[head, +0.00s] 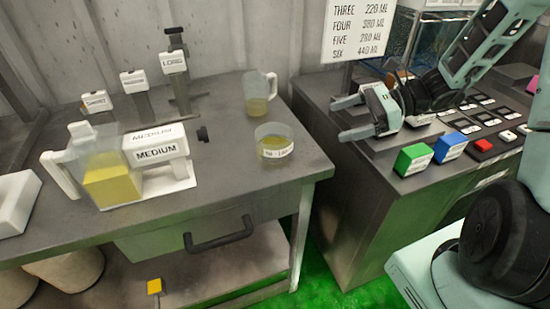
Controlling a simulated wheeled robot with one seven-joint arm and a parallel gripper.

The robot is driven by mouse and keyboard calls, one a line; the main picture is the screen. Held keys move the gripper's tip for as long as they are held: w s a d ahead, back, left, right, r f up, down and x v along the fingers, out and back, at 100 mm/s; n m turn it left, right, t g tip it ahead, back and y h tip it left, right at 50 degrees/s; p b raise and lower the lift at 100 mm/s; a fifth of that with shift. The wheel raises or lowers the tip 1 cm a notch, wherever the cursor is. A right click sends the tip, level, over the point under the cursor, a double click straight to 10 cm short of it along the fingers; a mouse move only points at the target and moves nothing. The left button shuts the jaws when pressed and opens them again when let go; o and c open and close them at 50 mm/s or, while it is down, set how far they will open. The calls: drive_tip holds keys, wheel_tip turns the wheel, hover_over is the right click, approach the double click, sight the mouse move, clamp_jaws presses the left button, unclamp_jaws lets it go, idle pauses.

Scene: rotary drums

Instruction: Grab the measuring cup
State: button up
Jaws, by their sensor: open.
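A clear cup with a handle (257,106) and yellow liquid in its lower part stands at the back right of the grey workbench. A shorter round clear cup (273,148) with yellow liquid and a white label stands in front of it. A larger clear pitcher (105,180) with yellow contents sits at the left, beside a white "MEDIUM" block. I cannot tell for sure which vessel is the measuring cup. My gripper (341,119) is open and empty to the right of the cups, in front of or over the control console. Its fingers point left toward the bench and touch none of the vessels.
The grey workbench (225,190) has a drawer with a dark handle. "LONG" and other labelled blocks stand at its back. The console (365,205) bears a green block (413,160), a blue block (450,147) and several buttons. A sign (358,30) stands behind. A gap separates bench and console.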

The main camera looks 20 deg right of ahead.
approach(274, 136)
drive_tip(key=a, duration=0.1)
drive_tip(key=s+a, duration=0.1)
drive_tip(key=a, duration=0.1)
drive_tip(key=s+a, duration=0.1)
drive_tip(key=a, duration=0.1)
drive_tip(key=shift+s+r, duration=0.1)
drive_tip(key=shift+s, duration=0.15)
drive_tip(key=shift+a+r+p+x, duration=0.1)
drive_tip(key=shift+r+p+x, duration=0.1)
drive_tip(key=shift+x, duration=0.7)
drive_tip(key=shift+a+r+p+x, duration=0.15)
drive_tip(key=shift+p+x, duration=0.1)
drive_tip(key=shift+x, duration=0.65)
drive_tip(key=shift+d+r+p+x, duration=0.1)
drive_tip(key=shift+r+p+x, duration=0.1)
drive_tip(key=shift+x, duration=0.7)
drive_tip(key=shift+w, duration=0.1)
drive_tip(key=c, duration=1.1)
